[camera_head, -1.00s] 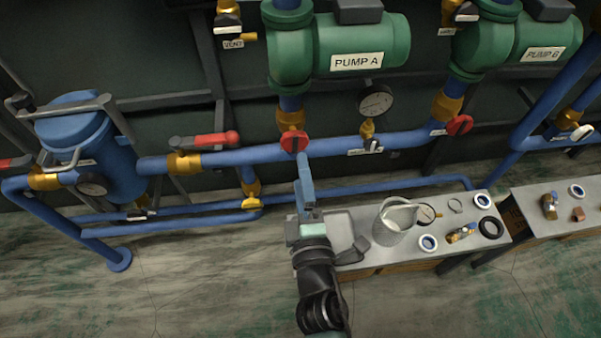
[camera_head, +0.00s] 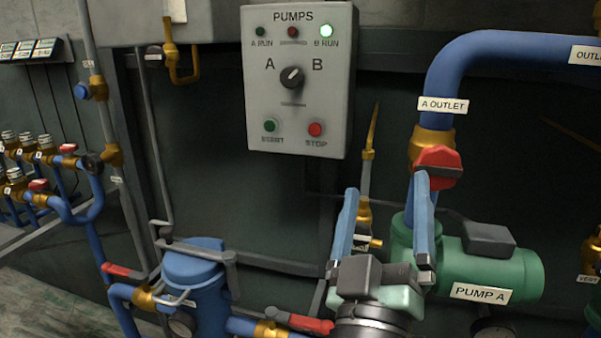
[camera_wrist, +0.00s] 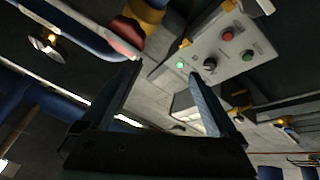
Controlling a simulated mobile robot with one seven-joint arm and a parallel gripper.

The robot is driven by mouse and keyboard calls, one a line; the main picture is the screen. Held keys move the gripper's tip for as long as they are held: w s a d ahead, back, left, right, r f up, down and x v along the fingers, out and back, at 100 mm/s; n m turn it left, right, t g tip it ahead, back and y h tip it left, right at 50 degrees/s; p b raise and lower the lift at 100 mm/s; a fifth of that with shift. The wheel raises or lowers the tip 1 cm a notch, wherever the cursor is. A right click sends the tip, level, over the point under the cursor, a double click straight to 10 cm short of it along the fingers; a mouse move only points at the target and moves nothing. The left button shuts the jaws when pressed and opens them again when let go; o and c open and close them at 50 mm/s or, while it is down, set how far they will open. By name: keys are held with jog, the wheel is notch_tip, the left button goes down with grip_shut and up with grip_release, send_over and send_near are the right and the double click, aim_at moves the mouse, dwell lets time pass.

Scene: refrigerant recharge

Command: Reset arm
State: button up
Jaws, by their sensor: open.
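My gripper (camera_head: 386,215) is open and raised in front of the pump area, its two blue fingers pointing up with nothing between them. In the head view its right fingertip overlaps the red valve handle (camera_head: 438,162) on the A outlet pipe; I cannot tell whether they touch. The wrist view shows the open fingers (camera_wrist: 165,85) too, with the pump control panel (camera_wrist: 216,50) beyond them and a red handle (camera_wrist: 125,36) near the left finger.
The pump panel (camera_head: 297,80) hangs on the wall, its B RUN lamp lit. Pump A (camera_head: 490,270) is at the right, under the blue outlet pipe (camera_head: 470,60). A blue strainer vessel (camera_head: 195,290) stands at lower left. Several valves (camera_head: 35,160) line the far left.

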jog(key=s+a+r+m+t+y+p, duration=0.1)
jog(key=s+a+r+m+t+y, duration=0.15)
jog(key=s+a+r, duration=0.6)
jog(key=s+a+r+m+t+y+p, duration=0.1)
jog(key=s+r+t+y, duration=0.25)
jog(key=r, duration=1.05)
notch_tip(320, 180, up, 20)
jog(key=w+g+p, duration=0.1)
jog(key=p, duration=1.9)
jog(key=shift+w+p, duration=0.2)
jog(key=shift+p, duration=0.1)
